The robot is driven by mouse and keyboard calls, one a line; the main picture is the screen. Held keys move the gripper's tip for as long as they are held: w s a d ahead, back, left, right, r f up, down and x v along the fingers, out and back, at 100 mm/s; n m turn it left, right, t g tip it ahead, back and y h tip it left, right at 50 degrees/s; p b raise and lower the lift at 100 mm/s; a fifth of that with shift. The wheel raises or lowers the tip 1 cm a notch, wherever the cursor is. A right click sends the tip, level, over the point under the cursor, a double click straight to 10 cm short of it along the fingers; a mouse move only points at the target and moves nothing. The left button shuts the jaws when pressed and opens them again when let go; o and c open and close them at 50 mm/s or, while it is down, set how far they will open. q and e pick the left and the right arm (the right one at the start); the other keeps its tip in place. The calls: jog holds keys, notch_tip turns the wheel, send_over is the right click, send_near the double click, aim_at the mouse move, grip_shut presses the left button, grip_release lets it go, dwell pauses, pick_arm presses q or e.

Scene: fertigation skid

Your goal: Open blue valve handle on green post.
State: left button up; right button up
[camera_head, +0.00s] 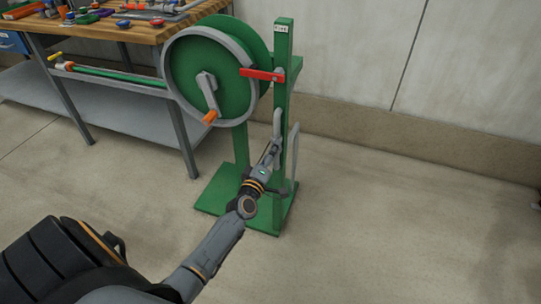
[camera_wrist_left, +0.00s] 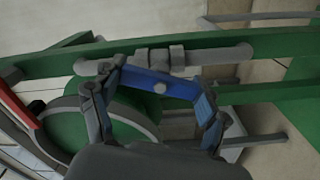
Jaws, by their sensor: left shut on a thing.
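The green post (camera_head: 281,60) stands upright on a green base plate beside a hose reel. My left gripper (camera_head: 269,156) is low on the post, at the grey pipe. In the left wrist view, the blue valve handle (camera_wrist_left: 155,83) lies between its two fingers, which are shut on it. A round bolt head shows in the middle of the handle. The handle sits against a grey valve body (camera_wrist_left: 160,57) on the grey pipe along the post. In the head view my gripper hides the handle. My right gripper is not in view.
A red handle (camera_head: 262,75) sticks out to the left high on the post. The hose reel (camera_head: 224,68) with an orange-tipped crank (camera_head: 209,96) stands left of it. A wooden workbench (camera_head: 120,30) with tools is at the upper left. The floor at right is clear.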

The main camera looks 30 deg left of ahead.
pick_arm(q)
jog(key=n, duration=0.3)
jog(key=shift+f, duration=0.1)
jog(key=shift+n+b, duration=0.4)
jog(key=shift+n, duration=0.4)
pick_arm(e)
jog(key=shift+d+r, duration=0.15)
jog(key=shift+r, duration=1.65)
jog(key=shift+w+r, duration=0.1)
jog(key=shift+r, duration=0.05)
pick_arm(q)
jog(key=o, duration=1.2)
jog(key=shift+c, duration=0.2)
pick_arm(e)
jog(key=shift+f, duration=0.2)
pick_arm(q)
jog(key=shift+s, duration=0.15)
jog(key=v, duration=1.1)
jog(key=shift+s, duration=0.4)
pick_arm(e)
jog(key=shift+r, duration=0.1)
